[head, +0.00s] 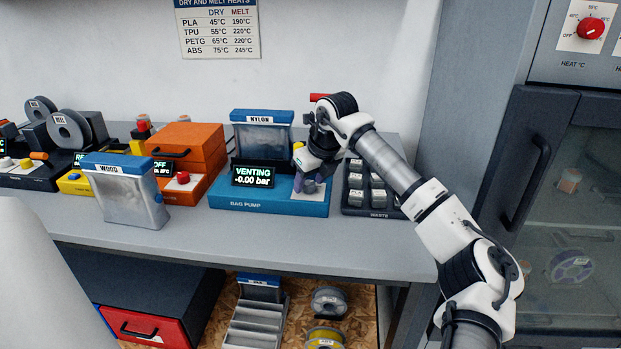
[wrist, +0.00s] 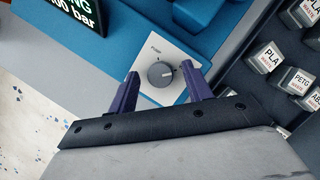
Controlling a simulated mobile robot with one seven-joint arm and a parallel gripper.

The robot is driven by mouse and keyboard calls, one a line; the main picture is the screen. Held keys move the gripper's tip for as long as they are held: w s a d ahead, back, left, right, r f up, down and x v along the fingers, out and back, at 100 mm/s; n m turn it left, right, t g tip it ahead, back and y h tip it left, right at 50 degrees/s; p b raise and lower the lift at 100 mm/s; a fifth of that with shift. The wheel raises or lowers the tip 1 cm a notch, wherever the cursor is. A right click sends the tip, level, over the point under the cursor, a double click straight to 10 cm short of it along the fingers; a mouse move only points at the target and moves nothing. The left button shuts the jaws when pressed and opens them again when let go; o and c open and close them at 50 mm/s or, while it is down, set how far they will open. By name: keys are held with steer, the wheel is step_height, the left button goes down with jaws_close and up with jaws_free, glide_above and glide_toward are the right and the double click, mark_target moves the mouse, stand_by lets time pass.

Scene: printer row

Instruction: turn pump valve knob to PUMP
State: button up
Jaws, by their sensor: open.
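The bag pump (head: 255,205) is a blue unit on the bench in the head view. Its display (head: 254,176) reads VENTING, -0.00 bar. The dark grey valve knob (wrist: 159,76) sits on a white plate (wrist: 177,57) in the wrist view. A label, seemingly PUMP, is at the plate's upper left. The knob's light mark points right, away from that label. My gripper (wrist: 160,71) is open, one purple finger on each side of the knob, with gaps visible. In the head view my gripper (head: 309,184) largely hides the knob.
A clear NYLON box (head: 262,139) stands on the pump's back. A dark rack of WASTE-labelled blocks (head: 356,181) is close to the right of the pump. An orange unit (head: 185,150) and a WOOD box (head: 128,192) are to the left. A grey cabinet (head: 463,100) stands right.

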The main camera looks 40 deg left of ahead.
steer(key=shift+c, duration=0.3)
steer(key=c, duration=0.9)
steer(key=shift+n, duration=0.3)
steer(key=n+p, duration=0.1)
steer(key=n+g+p, duration=0.1)
steer(key=n+p, duration=0.1)
steer(key=shift+w+r+n+g, duration=0.15)
steer(key=shift+r+n+g, duration=0.05)
steer(key=shift+n+g, duration=0.1)
steer(key=n+p, duration=0.1)
steer(key=n, duration=0.1)
steer(key=n+g+p, duration=0.1)
steer(key=n+p, duration=0.1)
steer(key=shift+w+a+n+g+p, duration=0.1)
steer(key=shift+w+n+g+p, duration=0.05)
steer(key=shift+n+g+p, duration=0.15)
steer(key=n+g+h+p, duration=0.1)
steer(key=n+p, duration=0.2)
steer(key=n, duration=0.1)
steer(key=shift+a, duration=0.1)
steer(key=n+h+p, duration=0.1)
steer(key=n, duration=0.1)
steer(key=n+g+h+p, duration=0.1)
steer(key=n, duration=0.2)
steer(key=shift+w+a+f, duration=0.1)
steer(key=shift+f, duration=0.05)
